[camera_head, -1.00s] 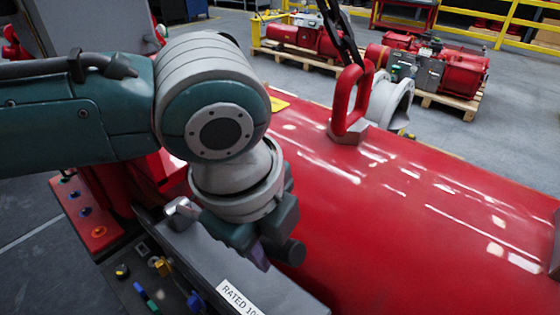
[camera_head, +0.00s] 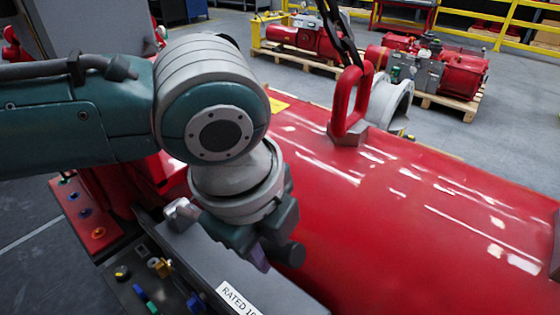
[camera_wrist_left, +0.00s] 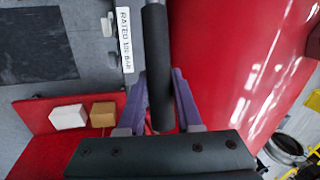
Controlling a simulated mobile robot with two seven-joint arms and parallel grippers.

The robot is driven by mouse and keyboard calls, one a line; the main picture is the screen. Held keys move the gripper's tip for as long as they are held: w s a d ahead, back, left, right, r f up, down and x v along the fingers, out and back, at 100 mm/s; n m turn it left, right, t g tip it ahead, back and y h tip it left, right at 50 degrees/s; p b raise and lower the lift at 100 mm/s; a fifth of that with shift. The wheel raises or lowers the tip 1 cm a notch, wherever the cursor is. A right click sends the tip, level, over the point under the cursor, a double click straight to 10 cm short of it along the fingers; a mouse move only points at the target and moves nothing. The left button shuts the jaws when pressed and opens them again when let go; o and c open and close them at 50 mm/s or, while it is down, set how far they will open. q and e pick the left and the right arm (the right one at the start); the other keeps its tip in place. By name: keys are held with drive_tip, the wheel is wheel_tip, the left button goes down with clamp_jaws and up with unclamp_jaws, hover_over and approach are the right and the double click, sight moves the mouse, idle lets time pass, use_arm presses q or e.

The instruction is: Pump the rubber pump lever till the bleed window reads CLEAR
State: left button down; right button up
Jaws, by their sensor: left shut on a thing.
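The rubber pump lever (camera_wrist_left: 157,60) is a dark round bar in the left wrist view. It runs down from the top edge between the two purple fingers. My left gripper (camera_wrist_left: 160,100) is shut on it, with a finger on each side. In the head view my left gripper (camera_head: 256,258) hangs over the grey housing beside the red cylinder, and its wrist hides most of the lever. The bleed window cannot be made out in either view. My right gripper is not in view.
The large red cylinder (camera_head: 400,220) fills the right, with a red lifting eye (camera_head: 350,100) on top. A grey housing with a "RATED" label (camera_head: 238,300) lies below the gripper. Small coloured fittings (camera_head: 148,298) sit at lower left. Red machines on pallets (camera_head: 430,70) stand behind.

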use_arm(q)
drive_tip(key=f+t+y+b, duration=0.1)
drive_tip(key=f+b, duration=0.1)
drive_tip(key=f, duration=0.1)
drive_tip(key=s+d+f+y+b, duration=0.1)
drive_tip(key=f+b, duration=0.1)
drive_tip(key=f, duration=0.1)
drive_tip(key=d+f+t+y+b, duration=0.1)
drive_tip(key=f+b, duration=0.1)
drive_tip(key=f, duration=0.1)
drive_tip(key=shift+s+f+m+t, duration=0.25)
drive_tip(key=shift+f+m+t, duration=0.05)
drive_tip(key=shift+r, duration=0.1)
drive_tip(key=c, duration=0.6)
unclamp_jaws()
drive_tip(key=shift+r, duration=0.1)
drive_tip(key=p+v, duration=0.1)
drive_tip(key=v, duration=0.9)
drive_tip(key=shift+d, duration=0.1)
drive_tip(key=shift+c, duration=0.3)
